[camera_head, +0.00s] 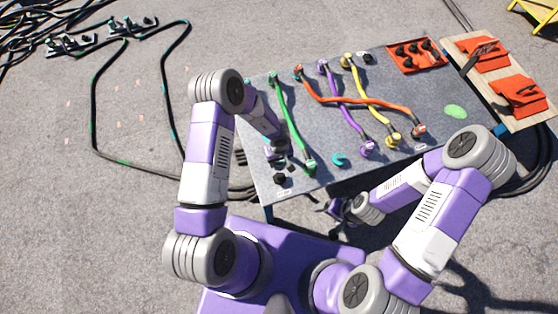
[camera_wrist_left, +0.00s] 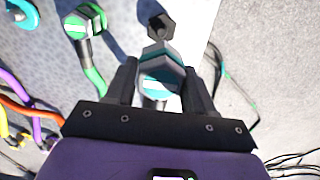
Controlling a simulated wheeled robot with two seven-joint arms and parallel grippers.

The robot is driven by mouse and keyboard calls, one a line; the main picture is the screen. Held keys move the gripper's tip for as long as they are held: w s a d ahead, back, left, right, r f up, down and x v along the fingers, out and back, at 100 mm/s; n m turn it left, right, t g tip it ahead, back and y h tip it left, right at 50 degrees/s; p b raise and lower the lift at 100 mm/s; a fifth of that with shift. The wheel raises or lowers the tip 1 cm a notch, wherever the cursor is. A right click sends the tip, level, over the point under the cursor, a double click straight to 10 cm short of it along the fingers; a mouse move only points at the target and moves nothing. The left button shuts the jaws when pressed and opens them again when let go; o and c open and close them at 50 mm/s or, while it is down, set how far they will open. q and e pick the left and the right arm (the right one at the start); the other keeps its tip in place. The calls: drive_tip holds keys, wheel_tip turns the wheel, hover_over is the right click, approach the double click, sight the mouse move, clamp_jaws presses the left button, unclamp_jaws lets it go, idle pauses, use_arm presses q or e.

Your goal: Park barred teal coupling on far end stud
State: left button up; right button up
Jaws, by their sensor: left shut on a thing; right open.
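My left gripper (camera_wrist_left: 160,85) is shut on a teal coupling (camera_wrist_left: 158,72) with a white band, seen between its fingers in the left wrist view. Just beyond the coupling is a dark stud (camera_wrist_left: 160,27) near the table's edge; I cannot tell whether they touch. In the head view my left gripper (camera_head: 277,151) is low over the left side of the grey table (camera_head: 262,188), and the coupling in it is mostly hidden. A black stud (camera_head: 279,179) stands by the near left corner. My right gripper (camera_head: 338,207) is open below the table's near edge, small and partly shaded.
The green cable (camera_head: 290,125) lies just right of my left gripper. Orange, purple and yellow cables cross further right. A teal ring-like piece (camera_head: 340,160) lies near the front edge. Orange trays (camera_head: 416,56) are at the back right. Black cables lie on the ground at left.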

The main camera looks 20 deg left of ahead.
use_arm(q)
drive_tip(key=shift+s+d+f, duration=0.15)
drive_tip(key=shift+s+f, duration=0.05)
drive_tip(key=shift+f, duration=0.85)
drive_tip(key=b, duration=0.8)
hover_over(279, 176)
drive_tip(key=f, duration=0.6)
drive_tip(key=shift+w+f, duration=0.2)
drive_tip(key=shift+f, duration=0.05)
drive_tip(key=shift+f+b, duration=0.4)
drive_tip(key=shift+f, duration=0.55)
drive_tip(key=shift+p, duration=0.8)
drive_tip(key=shift+d+f+b, duration=0.1)
drive_tip(key=shift+f+b, duration=0.2)
drive_tip(key=shift+f, duration=0.15)
drive_tip(key=o, duration=1.2)
drive_tip(key=shift+s, duration=0.1)
drive_tip(key=shift+o, duration=0.2)
